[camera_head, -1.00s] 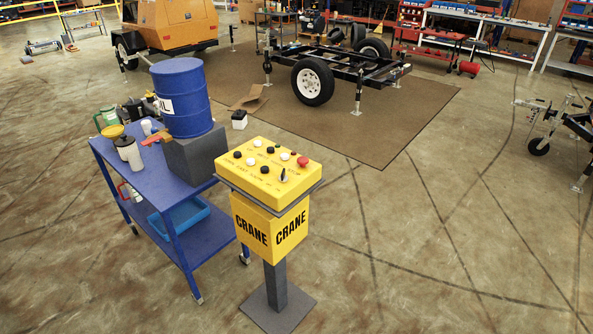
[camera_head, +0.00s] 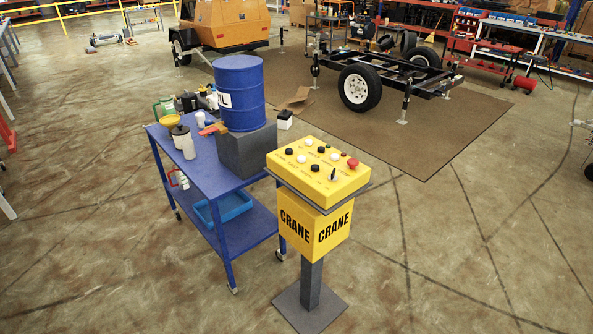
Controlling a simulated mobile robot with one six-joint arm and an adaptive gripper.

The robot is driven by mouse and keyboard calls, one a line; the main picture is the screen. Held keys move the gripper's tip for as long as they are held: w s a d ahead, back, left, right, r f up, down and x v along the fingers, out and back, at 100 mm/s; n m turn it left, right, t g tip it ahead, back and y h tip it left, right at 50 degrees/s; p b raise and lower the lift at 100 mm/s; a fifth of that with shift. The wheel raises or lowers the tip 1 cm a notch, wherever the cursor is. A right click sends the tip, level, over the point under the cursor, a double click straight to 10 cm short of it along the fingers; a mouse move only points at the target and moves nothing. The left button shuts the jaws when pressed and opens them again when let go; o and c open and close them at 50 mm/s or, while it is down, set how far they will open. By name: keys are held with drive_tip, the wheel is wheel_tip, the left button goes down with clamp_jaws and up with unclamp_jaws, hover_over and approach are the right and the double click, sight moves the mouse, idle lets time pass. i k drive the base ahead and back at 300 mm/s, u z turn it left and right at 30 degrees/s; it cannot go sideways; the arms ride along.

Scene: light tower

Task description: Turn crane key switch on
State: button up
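The yellow crane control box (camera_head: 318,172) sits on top of a grey pedestal marked CRANE on its yellow sides (camera_head: 315,228). Its top face carries several black and white buttons and a red mushroom button (camera_head: 352,163) at the right. A small dark switch with an upright handle, which looks like the key switch (camera_head: 333,174), stands near the front right edge of the top face. Its exact position is too small to tell. My gripper is not in view.
A blue cart (camera_head: 222,178) with bottles, a funnel and a blue oil drum (camera_head: 240,92) on a grey block stands close left of the pedestal. A trailer frame (camera_head: 385,75) on a brown mat is behind. Floor is open in front and to the right.

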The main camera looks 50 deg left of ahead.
sight(332, 177)
drive_tip(key=z, duration=0.8)
drive_tip(key=k, duration=0.1)
drive_tip(key=u, duration=2.7)
drive_tip(key=k, duration=0.95)
drive_tip(key=z, duration=0.15)
drive_tip(key=i, duration=0.65)
